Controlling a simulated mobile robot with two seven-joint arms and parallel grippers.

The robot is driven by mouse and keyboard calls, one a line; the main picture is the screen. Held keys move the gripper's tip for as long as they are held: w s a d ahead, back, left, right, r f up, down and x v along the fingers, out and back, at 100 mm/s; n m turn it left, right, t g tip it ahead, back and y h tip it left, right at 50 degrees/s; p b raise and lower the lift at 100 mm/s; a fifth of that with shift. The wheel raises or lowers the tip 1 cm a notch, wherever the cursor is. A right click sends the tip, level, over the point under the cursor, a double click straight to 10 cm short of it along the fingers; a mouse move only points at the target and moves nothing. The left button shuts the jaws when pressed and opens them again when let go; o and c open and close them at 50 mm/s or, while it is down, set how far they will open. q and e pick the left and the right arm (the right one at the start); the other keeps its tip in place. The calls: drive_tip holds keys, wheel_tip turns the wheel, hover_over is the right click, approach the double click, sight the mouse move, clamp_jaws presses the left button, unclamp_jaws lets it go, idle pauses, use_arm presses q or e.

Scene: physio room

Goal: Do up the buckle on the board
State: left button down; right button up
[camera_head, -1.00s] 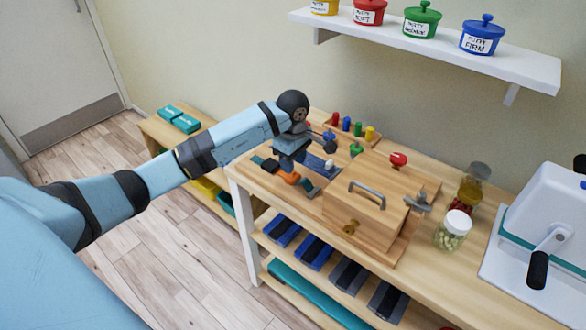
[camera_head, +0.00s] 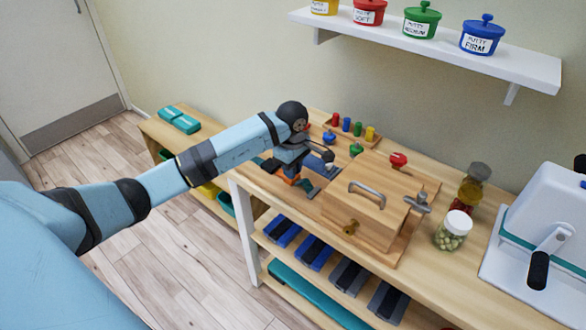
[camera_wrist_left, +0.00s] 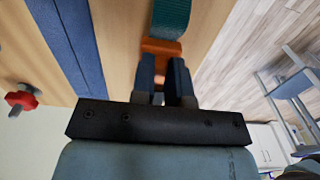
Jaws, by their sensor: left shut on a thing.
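The wooden board (camera_head: 393,177) lies on the bench and carries the buckle parts at its left end. My left gripper (camera_head: 296,178) is over that end, pointing down. In the left wrist view its dark fingers (camera_wrist_left: 164,85) are shut on the orange buckle part (camera_wrist_left: 160,48). A teal strap (camera_wrist_left: 171,16) runs from that part. In the head view the gripper mostly hides the orange part, and the teal strap (camera_head: 270,166) shows to its left. A blue strip (camera_wrist_left: 68,45) lies beside it in the left wrist view. I cannot make out the mating buckle half. My right gripper is out of view.
A wooden box with a grey handle (camera_head: 367,193) stands close right of the gripper. A red knob (camera_head: 398,160) and a peg rack (camera_head: 370,133) are behind. Jars (camera_head: 453,230) and a white machine (camera_head: 535,235) stand to the right. A shelf (camera_head: 430,50) hangs above.

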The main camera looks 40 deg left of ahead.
sight(280, 170)
use_arm(q)
drive_tip(key=a+b, duration=0.1)
drive_tip(key=a, duration=0.3)
drive_tip(key=shift+w, duration=0.15)
drive_tip(key=shift+a, duration=0.2)
drive_tip(key=shift+r, duration=0.1)
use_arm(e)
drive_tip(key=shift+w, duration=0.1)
use_arm(q)
drive_tip(key=c, duration=1.1)
unclamp_jaws()
drive_tip(key=shift+a, duration=0.15)
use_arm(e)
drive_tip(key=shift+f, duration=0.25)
use_arm(q)
drive_tip(key=shift+r, duration=0.15)
wheel_tip(280, 170, up, 13)
drive_tip(key=shift+r+p, duration=0.2)
drive_tip(key=shift+p, duration=0.1)
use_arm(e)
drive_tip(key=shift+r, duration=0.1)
